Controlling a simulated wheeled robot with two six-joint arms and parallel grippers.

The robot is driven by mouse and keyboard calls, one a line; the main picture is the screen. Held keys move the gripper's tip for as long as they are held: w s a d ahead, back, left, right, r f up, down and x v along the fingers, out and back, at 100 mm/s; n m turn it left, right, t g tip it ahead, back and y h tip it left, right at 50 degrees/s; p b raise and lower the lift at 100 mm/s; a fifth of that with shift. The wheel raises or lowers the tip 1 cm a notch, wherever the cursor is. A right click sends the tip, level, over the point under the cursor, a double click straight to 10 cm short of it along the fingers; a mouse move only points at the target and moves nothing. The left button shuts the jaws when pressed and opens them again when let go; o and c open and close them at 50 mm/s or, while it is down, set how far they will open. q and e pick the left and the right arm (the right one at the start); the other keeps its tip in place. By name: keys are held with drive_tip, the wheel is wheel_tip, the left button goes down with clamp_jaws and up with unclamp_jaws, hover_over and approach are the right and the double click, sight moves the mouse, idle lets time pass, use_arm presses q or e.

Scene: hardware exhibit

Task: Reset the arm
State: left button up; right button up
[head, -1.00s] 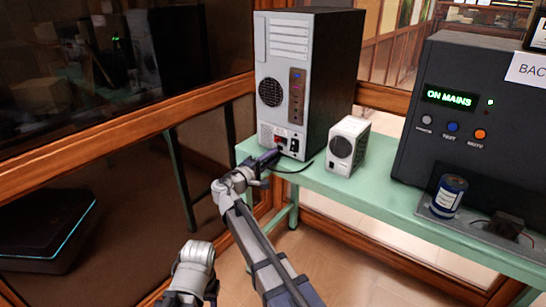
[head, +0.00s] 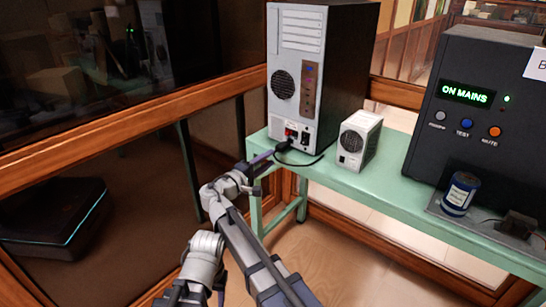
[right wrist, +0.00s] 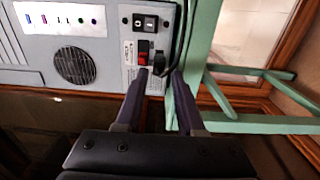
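My right gripper (head: 262,160) is just left of the back of the white and black computer tower (head: 296,75), apart from it, above the left end of the green bench. In the right wrist view its two purple fingers (right wrist: 154,84) stand apart with nothing between them. Beyond the tips is the tower's lower panel (right wrist: 131,50), with a red part (right wrist: 144,52) and a black plug (right wrist: 159,63) at the socket. A black cable (head: 304,164) runs from the plug along the bench. My left gripper does not show.
A small white box with a fan (head: 358,140) stands right of the tower on the green bench (head: 391,190). A dark unit reading "ON MAINS" (head: 466,95) and a blue cylinder (head: 460,194) are further right. Wooden rails and glass (head: 125,110) bound the left.

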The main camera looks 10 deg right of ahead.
drive_tip(key=shift+s+a, duration=0.1)
drive_tip(key=s+d+f+m+g+y, duration=0.3)
drive_tip(key=s+d+f+g+y, duration=0.1)
drive_tip(key=s+f, duration=0.45)
drive_tip(key=s+d+f+m+g+y, duration=0.35)
drive_tip(key=s+f, duration=0.35)
drive_tip(key=f, duration=0.3)
drive_tip(key=s+a+f+m+g+y, duration=0.1)
drive_tip(key=s+a+f+g+y, duration=0.25)
drive_tip(key=s+a+y, duration=0.35)
drive_tip(key=s+a+n+h, duration=0.2)
drive_tip(key=s+a+n, duration=0.2)
drive_tip(key=s+a, duration=0.45)
wheel_tip(320, 180, up, 27)
drive_tip(key=w+a+p, duration=0.1)
drive_tip(key=p, duration=2.5)
drive_tip(key=shift+w+f+p, duration=0.15)
drive_tip(key=shift+w+p, duration=0.15)
drive_tip(key=shift+w, duration=0.05)
drive_tip(key=shift+a+y, duration=0.1)
drive_tip(key=shift+y, duration=0.15)
